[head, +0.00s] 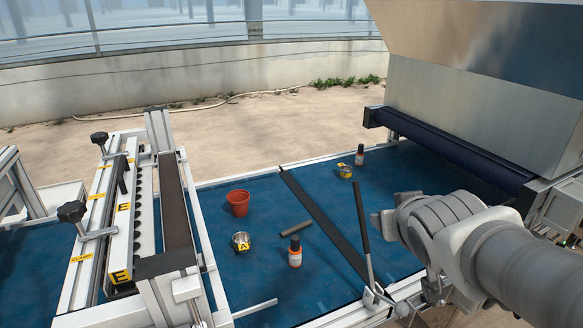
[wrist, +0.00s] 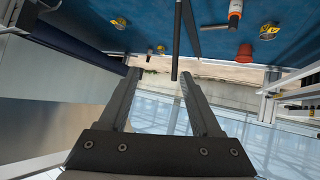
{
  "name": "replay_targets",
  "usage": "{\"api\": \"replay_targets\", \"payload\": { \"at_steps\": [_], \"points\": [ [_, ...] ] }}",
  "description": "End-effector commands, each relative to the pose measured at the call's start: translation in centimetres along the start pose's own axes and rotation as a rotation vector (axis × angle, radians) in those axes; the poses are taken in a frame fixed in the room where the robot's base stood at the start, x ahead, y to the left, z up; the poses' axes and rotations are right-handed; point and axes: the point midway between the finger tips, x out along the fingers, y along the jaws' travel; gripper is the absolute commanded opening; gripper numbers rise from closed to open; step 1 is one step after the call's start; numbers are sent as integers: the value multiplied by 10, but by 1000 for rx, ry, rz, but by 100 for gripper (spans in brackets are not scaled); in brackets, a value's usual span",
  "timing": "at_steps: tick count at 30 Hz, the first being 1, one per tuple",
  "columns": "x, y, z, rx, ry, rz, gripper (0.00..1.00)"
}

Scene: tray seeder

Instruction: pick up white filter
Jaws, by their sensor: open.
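I cannot make out a white filter for certain in either view. The loose items lie on the blue belt (head: 262,195): a silver tin marked A (head: 241,242), an orange bottle (head: 295,252), a tin with a yellow label (head: 345,171) and a small dark bottle with a pale label (head: 360,155). My gripper (wrist: 160,75) is open, with nothing between its fingers in the wrist view. In the head view my arm reaches in from the right and its end is above the belt's right side. The orange bottle also shows in the wrist view (wrist: 235,12).
A red pot (head: 238,203) and a short brown stick (head: 298,228) are on the belt. A black bar (head: 325,222) crosses it. A thin lever (head: 362,220) stands near my arm. A roller frame (head: 175,205) is left, a metal hopper (head: 440,105) right.

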Motion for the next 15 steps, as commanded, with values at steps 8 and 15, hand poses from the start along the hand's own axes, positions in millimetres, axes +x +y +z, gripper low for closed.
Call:
{"api": "replay_targets", "payload": {
  "at_steps": [8, 15],
  "points": [
    [83, -38, 41, -48, 180, -118, 65],
    [128, -84, 74, -68, 298, -297, 65]
  ]
}}
